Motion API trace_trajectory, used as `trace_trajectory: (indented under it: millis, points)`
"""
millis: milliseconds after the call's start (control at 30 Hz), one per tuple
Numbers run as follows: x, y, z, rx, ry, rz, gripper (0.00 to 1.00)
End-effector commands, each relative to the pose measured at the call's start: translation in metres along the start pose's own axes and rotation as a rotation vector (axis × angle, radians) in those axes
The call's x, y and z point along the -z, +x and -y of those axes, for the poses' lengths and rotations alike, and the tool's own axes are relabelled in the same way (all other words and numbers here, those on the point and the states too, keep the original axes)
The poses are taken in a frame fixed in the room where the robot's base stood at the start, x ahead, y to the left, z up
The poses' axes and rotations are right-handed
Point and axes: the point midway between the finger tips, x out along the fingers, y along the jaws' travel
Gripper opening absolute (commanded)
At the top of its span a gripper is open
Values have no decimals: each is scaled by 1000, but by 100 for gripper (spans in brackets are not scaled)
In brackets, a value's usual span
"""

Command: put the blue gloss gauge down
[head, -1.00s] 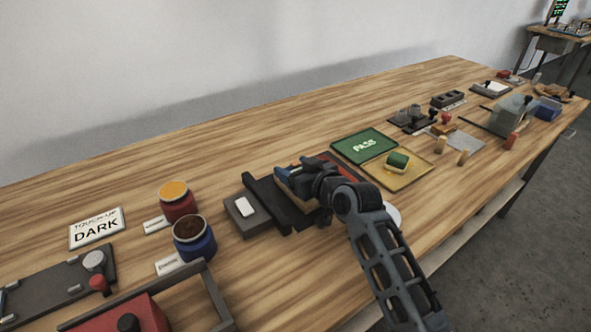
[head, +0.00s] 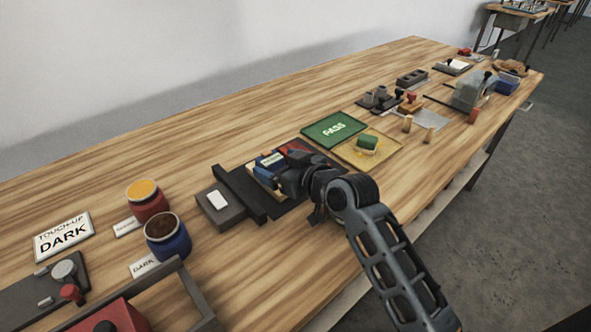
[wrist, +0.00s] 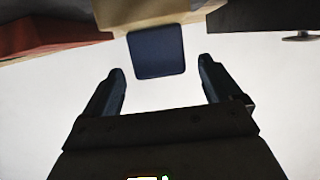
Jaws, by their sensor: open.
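The blue gloss gauge (head: 267,161) has a small pale panel on top. It sits on the dark mat (head: 285,205), beside a black bar, with something beige under or against it. In the wrist view a dark blue block (wrist: 156,52), which looks like the gauge, is against a beige piece (wrist: 150,12). My gripper (head: 286,172) is right by the gauge in the head view. In the wrist view the two fingers (wrist: 162,85) are spread, with clear gaps to either side of the blue block, which lies just beyond their tips. The gripper's far side is hidden.
A grey block with a white pad (head: 217,199) stands left of the black bar (head: 240,193). A green PASS tray (head: 333,130) and a yellow tray with a green item (head: 367,145) lie to the right. Two paint jars (head: 168,237) stand at the left. The back of the table is clear.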

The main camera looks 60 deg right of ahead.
Motion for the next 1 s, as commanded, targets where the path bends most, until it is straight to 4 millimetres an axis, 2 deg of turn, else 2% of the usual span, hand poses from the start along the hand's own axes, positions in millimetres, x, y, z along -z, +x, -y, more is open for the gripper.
trace_trajectory:
  millis: [100,300,433,667,833,1000]
  points:
    - [0,-26,0,1,1,-1,92]
    - [2,-54,0,0,1,-4,92]
    - [3,-63,0,1,1,-4,92]
    - [3,-66,1,2,1,-5,92]
    - [-19,-85,17,6,-2,7,92]
    - [-53,-130,46,22,-15,15,92]
